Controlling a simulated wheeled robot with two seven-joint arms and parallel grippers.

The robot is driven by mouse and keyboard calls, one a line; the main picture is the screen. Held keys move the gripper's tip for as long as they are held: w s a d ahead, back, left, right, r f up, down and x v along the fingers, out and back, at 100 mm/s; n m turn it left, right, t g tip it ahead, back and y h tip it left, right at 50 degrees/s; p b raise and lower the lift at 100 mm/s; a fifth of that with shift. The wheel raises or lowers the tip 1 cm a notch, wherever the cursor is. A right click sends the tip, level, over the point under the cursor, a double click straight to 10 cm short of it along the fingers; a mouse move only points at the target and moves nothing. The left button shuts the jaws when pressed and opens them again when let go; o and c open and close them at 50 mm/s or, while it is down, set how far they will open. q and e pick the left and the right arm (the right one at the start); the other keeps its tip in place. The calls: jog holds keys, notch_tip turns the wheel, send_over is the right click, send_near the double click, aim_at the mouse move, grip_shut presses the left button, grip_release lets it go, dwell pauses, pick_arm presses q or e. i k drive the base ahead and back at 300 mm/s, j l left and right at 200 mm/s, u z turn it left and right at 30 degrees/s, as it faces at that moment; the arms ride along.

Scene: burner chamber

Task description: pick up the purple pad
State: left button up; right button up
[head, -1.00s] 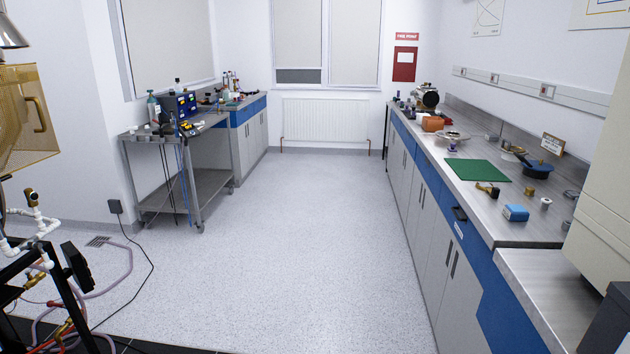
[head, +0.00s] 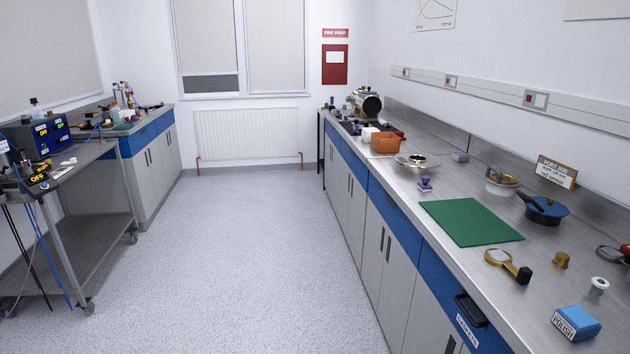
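A small purple object (head: 425,184) with a knob-like top stands on the right-hand steel counter, just behind the green mat (head: 470,222). It is the clearest purple thing in view, but it is too small to tell for sure that it is the pad. Small dark purple items (head: 330,103) also show at the counter's far end, too small to make out. Neither of my grippers is in view.
On the right counter are a blue POLISH box (head: 576,323), a magnifier (head: 507,263), a blue lidded pan (head: 546,208), a metal dish (head: 417,161) and an orange box (head: 385,142). A trolley (head: 75,195) stands left. The floor (head: 250,260) between is clear.

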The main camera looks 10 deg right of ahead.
aim_at(424, 186)
jog(key=i+z, duration=0.1)
jog(key=i, duration=0.45)
jog(key=i+j+z, duration=0.1)
jog(key=i, duration=0.45)
jog(key=i+j+z, duration=0.1)
jog(key=i, duration=0.4)
